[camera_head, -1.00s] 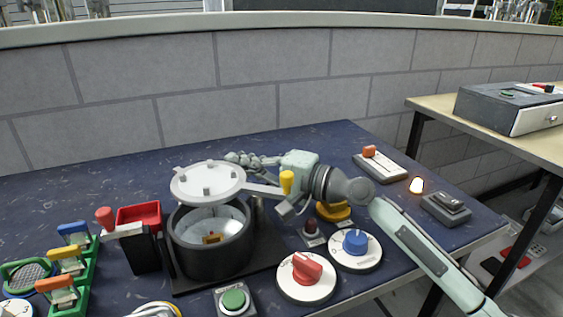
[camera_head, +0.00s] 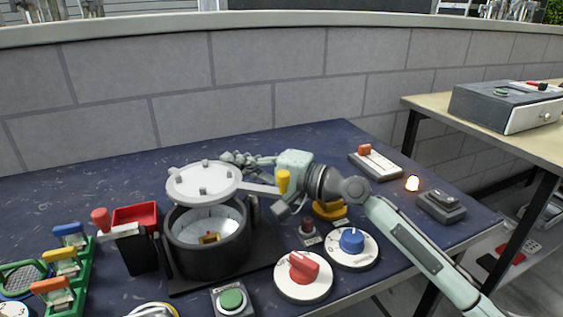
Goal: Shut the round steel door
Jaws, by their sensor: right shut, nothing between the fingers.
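The round steel door (camera_head: 203,184) is a light grey disc with several small studs. It stands open, tilted above the dark round drum (camera_head: 207,257), whose pale inside shows with a small orange-brown thing in it. A grey arm with a yellow knob (camera_head: 283,181) runs from the door to the right. My right gripper (camera_head: 232,158) is shut and empty, behind the door's far right edge; the door's rim is close to its fingers, and I cannot tell whether they touch. My left gripper is not in view.
A red dial (camera_head: 303,268), a blue dial (camera_head: 351,240) and a green button (camera_head: 231,299) stand in front and to the right. A red-topped black box (camera_head: 137,216) is left of the drum. A switch box (camera_head: 375,163) and a lit lamp (camera_head: 412,184) stand at the right.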

